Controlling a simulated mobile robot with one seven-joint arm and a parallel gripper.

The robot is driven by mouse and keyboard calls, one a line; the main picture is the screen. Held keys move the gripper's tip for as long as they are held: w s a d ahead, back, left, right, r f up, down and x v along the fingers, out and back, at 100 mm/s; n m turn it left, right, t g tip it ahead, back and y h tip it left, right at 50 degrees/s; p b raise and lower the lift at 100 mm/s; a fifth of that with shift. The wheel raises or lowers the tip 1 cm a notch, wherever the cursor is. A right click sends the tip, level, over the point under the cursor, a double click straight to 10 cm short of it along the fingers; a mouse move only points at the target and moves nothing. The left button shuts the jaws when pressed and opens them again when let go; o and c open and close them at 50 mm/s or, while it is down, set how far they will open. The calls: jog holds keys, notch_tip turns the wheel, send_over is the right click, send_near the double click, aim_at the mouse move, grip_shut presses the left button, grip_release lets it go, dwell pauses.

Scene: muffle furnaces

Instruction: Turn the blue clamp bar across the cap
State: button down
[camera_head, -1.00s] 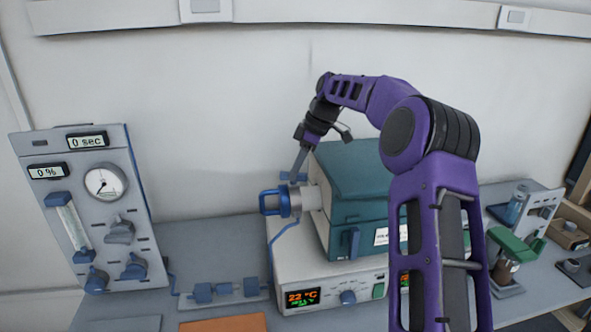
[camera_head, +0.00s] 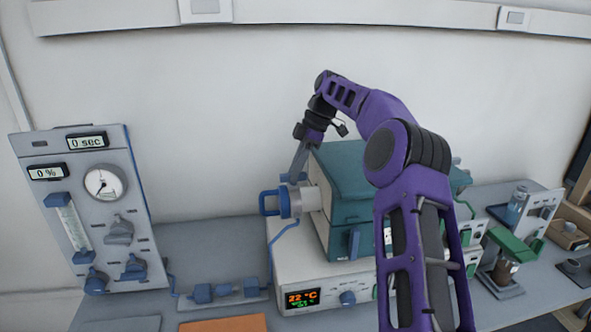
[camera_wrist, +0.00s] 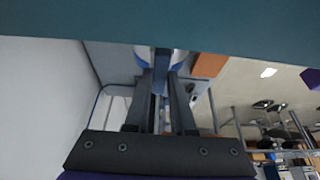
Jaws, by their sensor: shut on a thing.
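The blue clamp bar (camera_head: 284,178) shows as a small blue piece at the top of the tube end on the left side of the teal furnace (camera_head: 345,210). My gripper (camera_head: 296,178) reaches down from above and is shut on it. In the wrist view, the bar (camera_wrist: 162,58) shows as a blue strip between the fingertips of my gripper (camera_wrist: 162,76). The cap (camera_head: 285,204) is a grey round end with a blue loop handle at its left, just below the fingertips. The fingers hide part of the bar, so its exact angle is hard to tell.
A grey control panel (camera_head: 85,215) with a gauge and knobs stands at the left. A blue hose (camera_head: 270,255) hangs below the cap. The furnace base (camera_head: 325,270) displays 22 °C. A teal surface (camera_wrist: 160,22) fills the top of the wrist view, close to my gripper.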

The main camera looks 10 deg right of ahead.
aim_at(305, 172)
jog(key=c, duration=0.8)
grip_release()
jog(key=shift+o, duration=0.2)
jog(key=shift+r, duration=0.1)
jog(key=v, duration=0.6)
jog(key=shift+w+d+r, duration=0.1)
jog(key=shift+d, duration=0.05)
jog(key=shift+d+r, duration=0.2)
jog(key=shift+r, duration=0.25)
